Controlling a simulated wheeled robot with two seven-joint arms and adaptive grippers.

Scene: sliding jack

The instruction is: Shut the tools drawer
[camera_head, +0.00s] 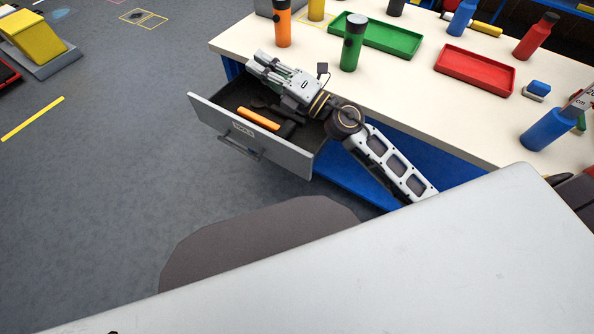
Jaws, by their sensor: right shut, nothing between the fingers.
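The tools drawer (293,158) stands pulled out from under the near left part of the workbench. Its grey front panel carries a small label and a dark bar handle (240,146). Inside lie an orange piece (258,118) and dark tools, partly hidden. My right gripper (259,66) is shut and empty. In the picture it lies over the drawer's back end and the bench's front edge, with its fingers pointing up and left. I cannot tell whether it touches either one. It is apart from the handle. My left gripper is not in view.
The cream bench top (400,100) holds a green tray (385,38), a red tray (475,70) and several coloured bottles. An orange bottle (283,25) and a green bottle (352,45) stand near my right gripper. The grey floor (110,190) before the drawer is clear.

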